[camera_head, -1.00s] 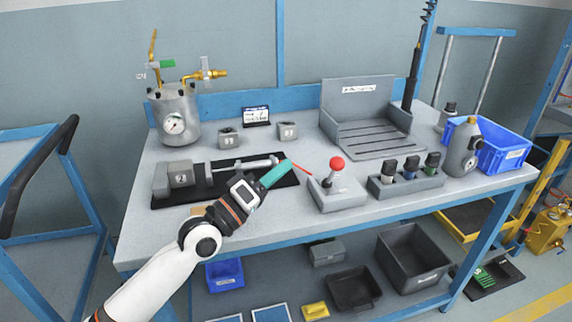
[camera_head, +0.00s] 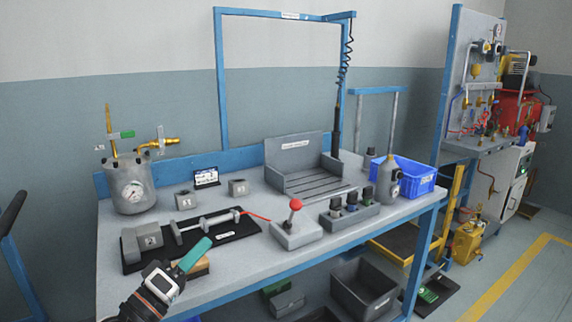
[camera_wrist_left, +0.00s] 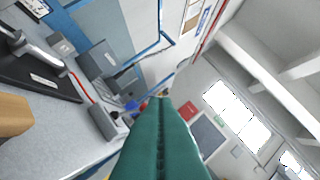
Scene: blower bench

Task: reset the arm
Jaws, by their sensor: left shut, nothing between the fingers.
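My left gripper (camera_head: 196,255) shows at the lower left of the head view, with teal fingers pressed together and nothing between them. It is above the front edge of the bench, in front of the black mat (camera_head: 218,241). In the left wrist view the shut teal fingers (camera_wrist_left: 161,125) fill the lower middle and point out over the bench toward the room. My right gripper is in neither view.
The bench (camera_head: 245,272) holds a metal pot with gauge (camera_head: 130,185), a red-knobbed lever box (camera_head: 297,233), a grey tray (camera_head: 305,185), a socket rack (camera_head: 350,214), a bottle (camera_head: 388,182) and a blue bin (camera_head: 415,178).

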